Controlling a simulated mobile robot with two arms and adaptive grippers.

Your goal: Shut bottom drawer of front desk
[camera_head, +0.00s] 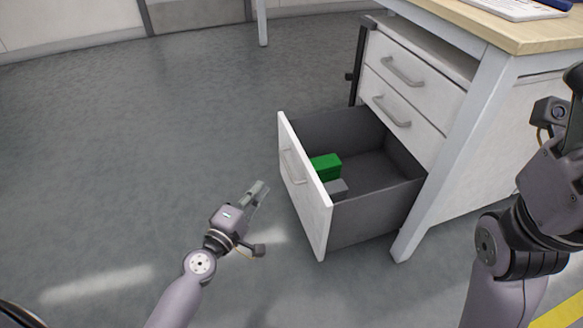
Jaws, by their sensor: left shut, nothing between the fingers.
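The bottom drawer (304,186) of the desk is pulled far out, with its white front and bar handle facing left.
The desk (482,28) has a wooden top with a keyboard (507,8) on it. Its pale front leg (440,150) stands close beside the open drawer. The grey floor (150,150) to the left is clear. Yellow floor marking (562,312) shows at bottom right.

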